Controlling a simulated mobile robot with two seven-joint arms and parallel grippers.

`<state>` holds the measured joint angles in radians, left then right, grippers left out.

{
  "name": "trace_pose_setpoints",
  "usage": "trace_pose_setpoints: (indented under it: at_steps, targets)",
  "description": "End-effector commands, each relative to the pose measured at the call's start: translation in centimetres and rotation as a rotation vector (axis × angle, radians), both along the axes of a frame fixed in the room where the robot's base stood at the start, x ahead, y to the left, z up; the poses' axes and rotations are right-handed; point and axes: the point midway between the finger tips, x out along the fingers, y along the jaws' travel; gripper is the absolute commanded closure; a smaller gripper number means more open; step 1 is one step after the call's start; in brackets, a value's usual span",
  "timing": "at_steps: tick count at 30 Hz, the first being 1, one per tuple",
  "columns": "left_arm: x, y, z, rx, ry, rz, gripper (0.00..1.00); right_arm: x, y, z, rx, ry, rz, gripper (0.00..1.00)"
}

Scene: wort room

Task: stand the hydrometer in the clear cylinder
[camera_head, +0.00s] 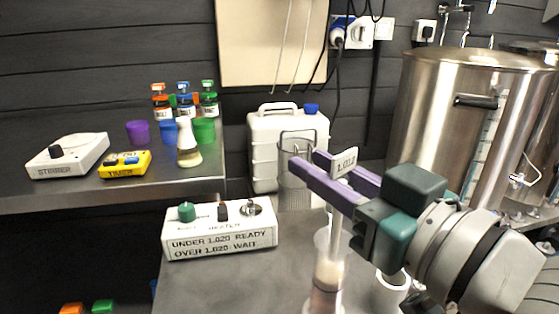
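The clear cylinder (321,246) stands on the bench at bottom centre, with pinkish liquid and a pale layer in it. The hydrometer (337,223) is a thin pale stem with a white tag reading about 1.012 at its top. It is close to upright, and its lower part runs down into the cylinder. Its lower end cannot be made out. My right gripper (305,160) reaches in from the right above the cylinder. Its two purple fingers are apart, one on each side of the stem below the tag. The near finger hides part of the stem. My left gripper is out of view.
A white heater box (220,243) reads under 1.020 ready, over 1.020 wait. A mesh basket (294,192) and white jerrycan (262,150) stand behind. A white cup (389,292) is right of the cylinder, and a steel kettle (428,110) at back right. Bench front-left is clear.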

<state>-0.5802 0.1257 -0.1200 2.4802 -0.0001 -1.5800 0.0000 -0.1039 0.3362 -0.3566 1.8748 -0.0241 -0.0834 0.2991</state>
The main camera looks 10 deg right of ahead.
Motion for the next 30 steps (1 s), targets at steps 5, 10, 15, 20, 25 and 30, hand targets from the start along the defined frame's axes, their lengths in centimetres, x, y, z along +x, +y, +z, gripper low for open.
trace_pose_setpoints:
  at_steps: [5,10,15,20,25,30]
  targets:
    - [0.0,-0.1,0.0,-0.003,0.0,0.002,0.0,0.0,0.0,0.0,0.0,0.0,0.0,0.52]
    - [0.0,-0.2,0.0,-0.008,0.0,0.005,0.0,0.0,0.0,0.0,0.0,0.0,0.0,0.5]
    - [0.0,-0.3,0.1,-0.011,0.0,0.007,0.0,-0.4,-0.2,0.0,-0.001,0.002,0.0,0.5]
    - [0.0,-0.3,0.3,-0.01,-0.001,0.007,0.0,-2.4,-1.0,-0.1,-0.001,0.004,0.0,0.5]
    - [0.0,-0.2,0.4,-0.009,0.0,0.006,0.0,-5.5,-2.3,-0.1,-0.001,0.005,0.001,0.5]
    - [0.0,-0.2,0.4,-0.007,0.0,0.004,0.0,-7.8,-3.3,-0.1,-0.001,0.003,0.0,0.5]
